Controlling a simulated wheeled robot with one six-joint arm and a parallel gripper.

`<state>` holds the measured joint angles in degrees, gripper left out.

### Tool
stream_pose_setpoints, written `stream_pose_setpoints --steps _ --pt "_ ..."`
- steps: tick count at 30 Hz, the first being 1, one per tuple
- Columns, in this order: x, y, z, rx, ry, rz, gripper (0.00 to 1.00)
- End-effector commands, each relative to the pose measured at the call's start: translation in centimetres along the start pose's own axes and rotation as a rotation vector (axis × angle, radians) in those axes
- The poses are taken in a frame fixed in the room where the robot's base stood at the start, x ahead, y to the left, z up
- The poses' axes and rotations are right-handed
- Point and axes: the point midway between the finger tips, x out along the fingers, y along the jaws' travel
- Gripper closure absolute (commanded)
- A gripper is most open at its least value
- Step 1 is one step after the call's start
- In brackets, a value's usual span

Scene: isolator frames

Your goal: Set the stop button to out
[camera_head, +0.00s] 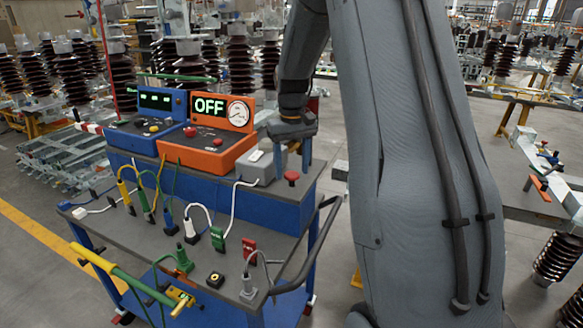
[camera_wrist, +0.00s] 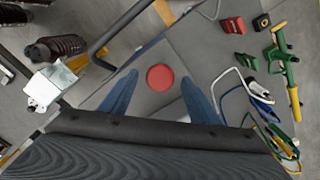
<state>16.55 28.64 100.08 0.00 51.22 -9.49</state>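The stop button, a red round cap (camera_head: 291,177), stands on the right end of the cart's raised blue shelf. It also shows in the wrist view as a red disc (camera_wrist: 160,78) between the two blue fingers. My gripper (camera_head: 292,155) is above it, pointing down, with the fingers apart. In the wrist view my gripper (camera_wrist: 160,85) is open and empty, with a gap on both sides of the cap. I cannot tell whether the cap is in or out.
An orange box (camera_head: 207,155) with a lit OFF display and red knobs stands left of my gripper, beside a blue box (camera_head: 150,127). A grey box (camera_head: 262,167) is close to the button. Cables and plugs cover the lower cart top (camera_head: 130,232).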

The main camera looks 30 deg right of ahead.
Motion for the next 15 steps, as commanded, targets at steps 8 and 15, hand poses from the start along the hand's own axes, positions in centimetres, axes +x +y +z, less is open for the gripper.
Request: stream_pose_setpoints --steps 8,15 --pt "-1.5 0.0 -0.1 0.000 0.004 0.001 0.44" --pt "-5.4 0.0 -0.1 0.000 0.004 0.001 0.44"
